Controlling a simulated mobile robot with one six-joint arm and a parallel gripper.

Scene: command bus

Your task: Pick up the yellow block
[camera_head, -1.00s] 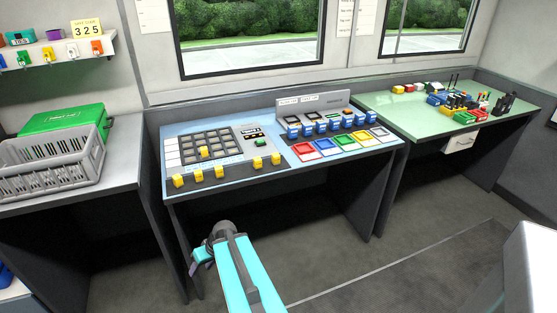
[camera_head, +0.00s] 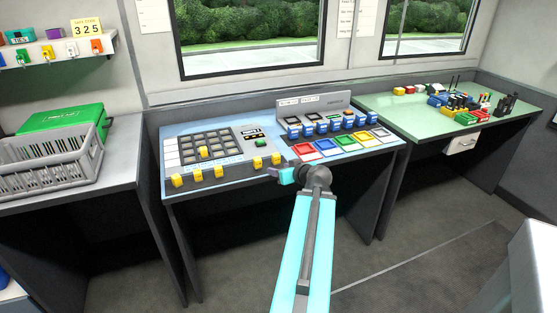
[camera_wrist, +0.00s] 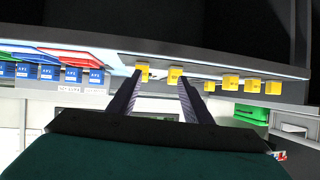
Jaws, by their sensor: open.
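Several yellow blocks stand on the blue-topped desk (camera_head: 230,183). One (camera_head: 204,152) sits on the dark grid panel. Others line the front edge, among them the rightmost block (camera_head: 276,159) and its neighbour (camera_head: 259,163). The pictures do not tell which is meant. My gripper (camera_head: 271,171) is at the desk's front edge, just below these two in the head view. In the wrist view, its two dark fingers (camera_wrist: 160,78) are spread, with nothing held. Their tips overlap the picture of two yellow blocks (camera_wrist: 143,72) (camera_wrist: 175,76); contact cannot be told.
Coloured trays (camera_head: 344,143) and blue blocks (camera_head: 308,130) fill the desk's right half. A green-topped table (camera_head: 390,102) with small items stands right. A grey crate (camera_head: 48,170) and green case (camera_head: 65,118) are left. Open floor lies in front.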

